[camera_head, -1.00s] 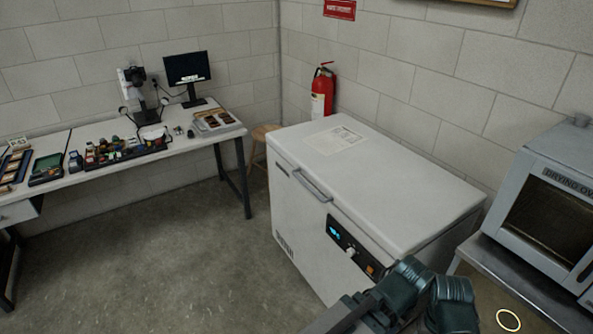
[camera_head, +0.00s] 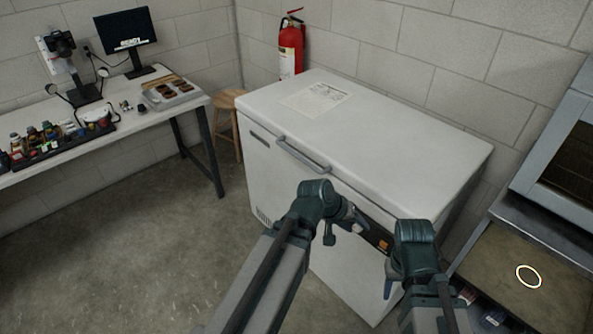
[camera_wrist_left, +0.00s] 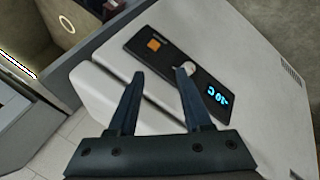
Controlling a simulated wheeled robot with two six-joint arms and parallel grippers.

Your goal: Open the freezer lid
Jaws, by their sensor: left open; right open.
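The white chest freezer (camera_head: 268,185) stands against the back wall. Its lid (camera_head: 400,130) is shut and flat, with a paper sheet on top. A bar handle (camera_head: 303,156) is on the lid's front edge, left of middle. My left gripper (camera_head: 358,222) is open and empty in front of the freezer's control panel, to the right of and below the handle. In the left wrist view, the open fingers (camera_wrist_left: 160,75) point at the freezer front with the control panel (camera_wrist_left: 180,68); the handle does not show there. My right gripper (camera_head: 388,288) is lower and farther right; its fingers are partly hidden.
A metal cart (camera_head: 480,255) with a bright ring on it and an oven (camera_head: 560,150) stand close on the right. A wooden stool (camera_head: 228,101) and a workbench (camera_head: 150,125) are on the left. A red fire extinguisher (camera_head: 291,48) hangs behind. The floor at left is clear.

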